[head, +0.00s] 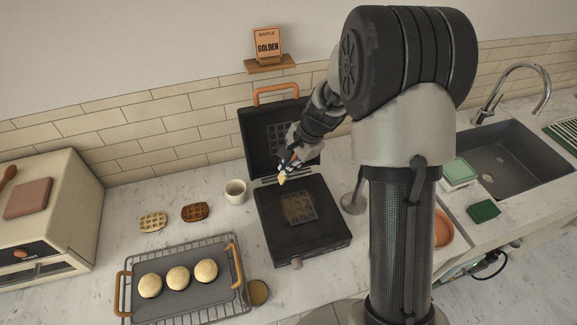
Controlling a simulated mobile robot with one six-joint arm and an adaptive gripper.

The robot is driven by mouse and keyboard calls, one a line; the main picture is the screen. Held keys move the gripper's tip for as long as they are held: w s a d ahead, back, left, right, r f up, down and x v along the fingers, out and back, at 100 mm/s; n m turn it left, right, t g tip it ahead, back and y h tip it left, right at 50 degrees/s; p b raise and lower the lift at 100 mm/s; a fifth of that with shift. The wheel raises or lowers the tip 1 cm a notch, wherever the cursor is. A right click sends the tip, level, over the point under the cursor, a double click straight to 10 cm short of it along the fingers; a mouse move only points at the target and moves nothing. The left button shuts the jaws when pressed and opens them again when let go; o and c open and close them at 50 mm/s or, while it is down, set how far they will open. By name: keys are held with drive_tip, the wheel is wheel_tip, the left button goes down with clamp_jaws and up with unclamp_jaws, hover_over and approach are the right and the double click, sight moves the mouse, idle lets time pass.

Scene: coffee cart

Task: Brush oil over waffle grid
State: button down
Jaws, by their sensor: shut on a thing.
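The black waffle maker (310,246) stands open on the counter, its lid raised at the back with an orange handle. The lower waffle grid (300,208) faces up and looks empty. My gripper (287,164) is above the back part of the waffle maker, in front of the lid. It is shut on what looks like a brush (282,180), of which only a small tan end shows, pointing down. I cannot tell whether it touches the plate. A small round dish (258,292) with a yellowish-brown inside, perhaps oil, sits at the front left.
A wire rack (243,288) with a dark tray (213,288) of three pale rounds stands left. A white cup (236,191) and two waffles (195,212) are behind it. A toaster oven (60,215) is far left; a sink (510,160) is right.

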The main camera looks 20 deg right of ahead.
drive_tip(key=r+p, duration=0.1)
drive_tip(key=r, duration=0.1)
drive_tip(key=shift+w+r+p, duration=0.25)
drive_tip(key=shift+r+p, duration=0.05)
drive_tip(key=shift+p, duration=0.1)
drive_tip(key=shift+r+p, duration=0.8)
drive_tip(key=shift+r, duration=0.25)
drive_tip(key=shift+s, duration=0.1)
